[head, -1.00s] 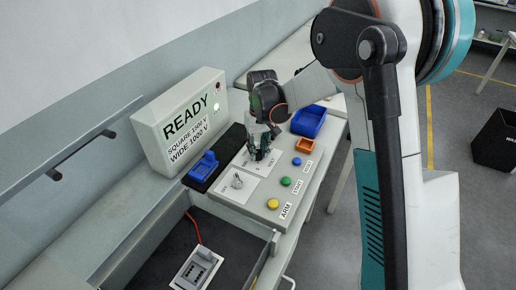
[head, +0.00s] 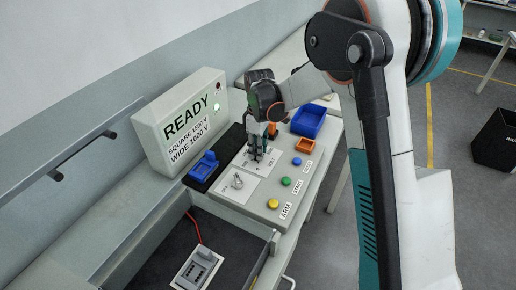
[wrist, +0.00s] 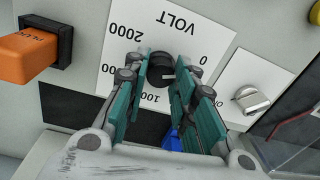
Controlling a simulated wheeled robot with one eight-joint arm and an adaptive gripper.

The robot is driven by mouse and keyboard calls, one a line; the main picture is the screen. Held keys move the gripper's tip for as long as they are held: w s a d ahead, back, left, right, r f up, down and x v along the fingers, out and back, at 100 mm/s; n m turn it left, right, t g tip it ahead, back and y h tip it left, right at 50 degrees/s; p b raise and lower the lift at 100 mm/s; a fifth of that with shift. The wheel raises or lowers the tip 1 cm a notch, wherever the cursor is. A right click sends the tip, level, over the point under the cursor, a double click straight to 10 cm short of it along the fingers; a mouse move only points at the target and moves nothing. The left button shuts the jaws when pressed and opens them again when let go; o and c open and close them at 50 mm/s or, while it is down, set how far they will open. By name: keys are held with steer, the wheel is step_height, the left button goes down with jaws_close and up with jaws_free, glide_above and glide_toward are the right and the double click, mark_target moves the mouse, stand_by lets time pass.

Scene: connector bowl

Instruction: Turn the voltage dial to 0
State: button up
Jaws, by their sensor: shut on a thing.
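The voltage dial is a black round knob (wrist: 160,66) on a white plate (wrist: 118,60) marked VOLT, with 2000, 1000 and 0 around it; the lettering is upside down in the wrist view. A small white mark shows on the knob's lower right, but its exact reading is hard to tell. My gripper (wrist: 158,72) is shut on the knob, one teal finger on each side. In the head view my gripper (head: 255,154) points down at the panel and hides the dial.
A silver toggle knob (wrist: 250,99) is beside the dial plate. An orange plug (wrist: 27,57) stands on the other side. Yellow (head: 272,204), green (head: 285,181) and blue (head: 297,162) buttons line the panel's front. A display box (head: 180,122) reads READY behind.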

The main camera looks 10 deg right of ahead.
steer(key=shift+n, duration=0.9)
steer(key=o, duration=1.1)
steer(key=shift+c, duration=0.2)
steer(key=shift+r, duration=0.1)
step_height(320, 180, up, 12)
steer(key=shift+w, duration=0.3)
